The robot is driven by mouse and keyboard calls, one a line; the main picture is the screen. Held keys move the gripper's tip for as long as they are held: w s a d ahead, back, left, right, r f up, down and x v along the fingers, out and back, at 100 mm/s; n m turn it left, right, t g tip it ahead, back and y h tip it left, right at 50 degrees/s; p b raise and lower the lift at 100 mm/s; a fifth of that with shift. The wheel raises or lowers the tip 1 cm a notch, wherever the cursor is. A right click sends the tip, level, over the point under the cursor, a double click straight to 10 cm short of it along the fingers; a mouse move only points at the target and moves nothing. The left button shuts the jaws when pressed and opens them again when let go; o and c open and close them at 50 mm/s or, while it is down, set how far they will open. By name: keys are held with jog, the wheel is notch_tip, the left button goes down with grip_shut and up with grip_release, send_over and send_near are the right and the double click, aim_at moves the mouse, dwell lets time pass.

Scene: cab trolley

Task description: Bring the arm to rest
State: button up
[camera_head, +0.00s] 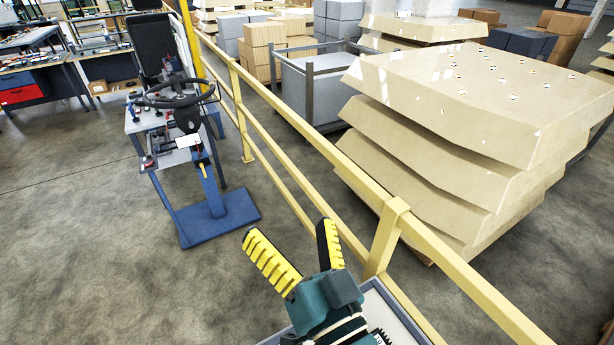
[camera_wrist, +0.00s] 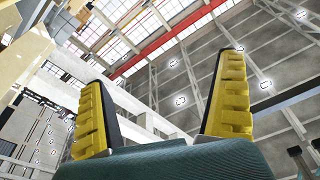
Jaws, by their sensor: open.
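My gripper (camera_head: 291,248) shows at the bottom middle of the head view, with two yellow ribbed fingers spread apart and nothing between them. It points upward, in front of the yellow railing, above a grey-edged surface (camera_head: 378,291). In the wrist view my gripper (camera_wrist: 165,105) is also open and empty, with the hall's roof and wall behind it. My arm below the gripper is mostly out of the picture.
A yellow railing (camera_head: 287,139) runs diagonally close beside my gripper. Behind it stand stacked beige panels (camera_head: 440,113) and a grey bin (camera_head: 317,88). A blue cab trolley (camera_head: 208,205) with a steering wheel (camera_head: 176,92) stands at left. The floor between is clear.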

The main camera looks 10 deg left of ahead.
jog(key=s+d+r+m+t+h, duration=0.1)
jog(key=s+d+r+t+h, duration=0.2)
jog(key=d+r+h, duration=0.35)
jog(key=s+d+r+m+t+h, duration=0.2)
jog(key=s+d+r+t+h, duration=0.1)
jog(key=d+r+h, duration=0.4)
notch_tip(320, 180, up, 19)
jog(key=d+p, duration=0.1)
jog(key=p, duration=1.9)
jog(key=shift+y, duration=0.35)
jog(key=shift+d+r, duration=0.1)
